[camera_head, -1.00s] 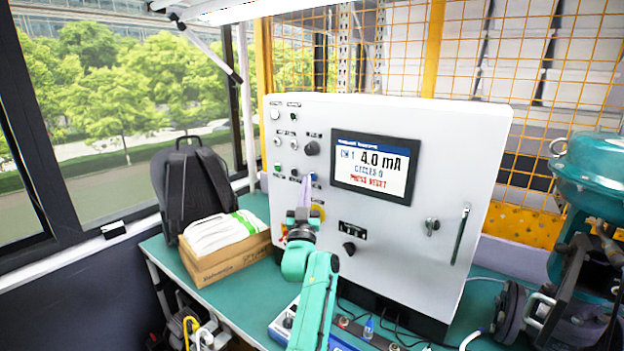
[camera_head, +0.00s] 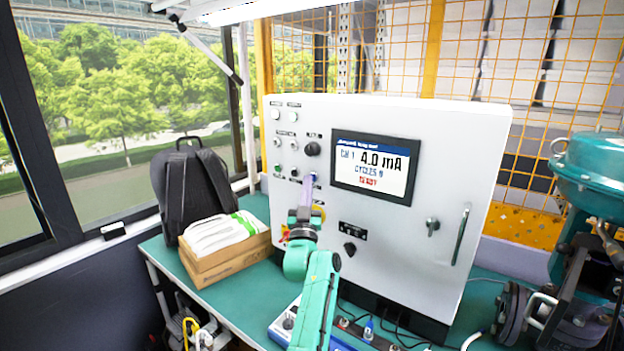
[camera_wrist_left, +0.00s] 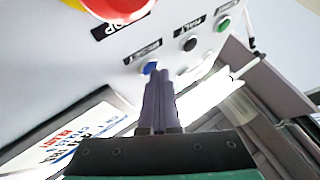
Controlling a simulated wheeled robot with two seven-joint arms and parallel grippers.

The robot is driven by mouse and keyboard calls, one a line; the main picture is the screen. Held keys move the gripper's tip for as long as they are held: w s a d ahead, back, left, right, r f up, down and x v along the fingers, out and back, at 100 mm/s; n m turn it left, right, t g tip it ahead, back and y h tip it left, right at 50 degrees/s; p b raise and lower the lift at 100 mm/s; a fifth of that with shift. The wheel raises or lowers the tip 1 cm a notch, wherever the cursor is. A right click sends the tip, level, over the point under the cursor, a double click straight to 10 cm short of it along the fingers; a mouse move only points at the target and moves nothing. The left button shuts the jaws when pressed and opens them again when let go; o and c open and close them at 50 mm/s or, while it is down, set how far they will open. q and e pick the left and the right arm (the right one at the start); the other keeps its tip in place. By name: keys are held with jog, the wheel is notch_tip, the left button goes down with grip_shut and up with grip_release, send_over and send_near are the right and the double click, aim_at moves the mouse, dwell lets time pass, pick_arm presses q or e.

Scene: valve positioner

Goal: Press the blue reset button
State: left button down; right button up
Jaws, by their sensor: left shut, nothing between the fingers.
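The blue reset button (camera_wrist_left: 150,67) is on the white panel, beside the RESET label in the left wrist view. In the head view only a bit of blue (camera_head: 314,175) shows at the fingertips. My left gripper (camera_head: 308,180) is shut and empty, its fingers pointing at the panel. In the left wrist view its fingertips (camera_wrist_left: 158,74) are at the button and partly cover it; they look in contact, but any gap is hard to judge. My right gripper is not in view.
A red emergency-stop knob (camera_wrist_left: 118,8) on a yellow base is close to the fingers. A black button (camera_wrist_left: 190,44) and a green button (camera_wrist_left: 224,25) are beside the blue one. A cardboard box (camera_head: 228,256) and a backpack (camera_head: 190,183) are left of the cabinet.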

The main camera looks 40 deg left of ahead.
pick_arm(q)
jog(key=shift+s+p, duration=0.45)
jog(key=shift+s, duration=0.25)
jog(key=s+p, duration=0.3)
jog(key=s, duration=0.2)
jog(key=shift+d, duration=0.1)
dwell(0.6)
